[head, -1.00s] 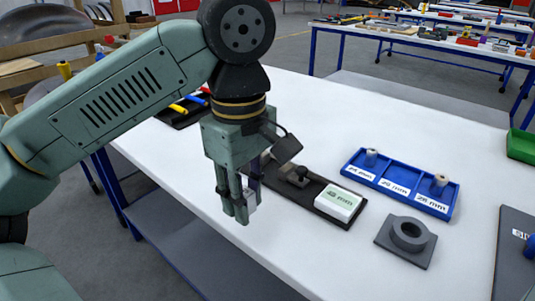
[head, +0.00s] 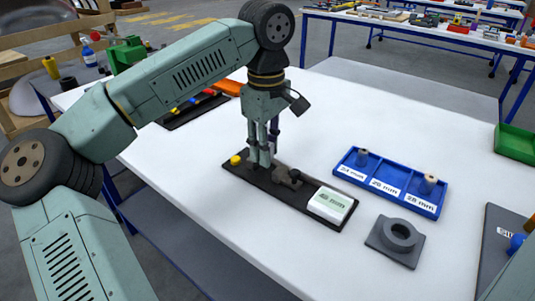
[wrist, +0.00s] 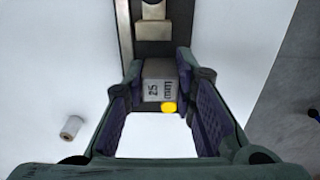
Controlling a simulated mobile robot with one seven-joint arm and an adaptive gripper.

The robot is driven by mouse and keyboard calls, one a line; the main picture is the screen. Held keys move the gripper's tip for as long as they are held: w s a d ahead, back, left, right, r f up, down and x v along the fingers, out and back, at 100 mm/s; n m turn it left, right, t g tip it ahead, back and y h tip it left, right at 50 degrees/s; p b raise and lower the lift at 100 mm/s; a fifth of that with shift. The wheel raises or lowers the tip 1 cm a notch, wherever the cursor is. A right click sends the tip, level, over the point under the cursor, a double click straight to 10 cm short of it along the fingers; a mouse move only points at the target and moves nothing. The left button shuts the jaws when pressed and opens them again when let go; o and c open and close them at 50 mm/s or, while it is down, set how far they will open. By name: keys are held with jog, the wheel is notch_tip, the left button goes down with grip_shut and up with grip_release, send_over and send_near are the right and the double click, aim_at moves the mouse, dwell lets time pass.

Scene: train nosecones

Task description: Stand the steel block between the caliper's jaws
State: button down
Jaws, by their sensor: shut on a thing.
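My gripper (head: 262,158) is shut on the steel block (wrist: 158,85), a grey block marked "25 mm" that shows between the fingers in the wrist view. In the head view the fingers mostly hide the block. They are over the left part of the caliper's black base (head: 316,188), near a yellow knob (head: 236,160). The dark caliper jaw part (head: 287,177) is just right of the fingers. In the wrist view grey jaw pieces (wrist: 152,29) lie beyond the block along the black strip. I cannot tell whether the block touches the base.
The white front table area is clear.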

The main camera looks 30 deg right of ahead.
jog(key=shift+w+d, duration=0.25)
jog(key=shift+d, duration=0.1)
jog(key=shift+a+f+p, duration=0.1)
jog(key=shift+f+p, duration=0.4)
jog(key=shift+f, duration=1.3)
jog(key=shift+f, duration=0.2)
jog(key=c, duration=1.3)
grip_release()
notch_tip(320, 180, up, 12)
jog(key=shift+r+b, duration=0.25)
jog(key=shift+b, duration=0.15)
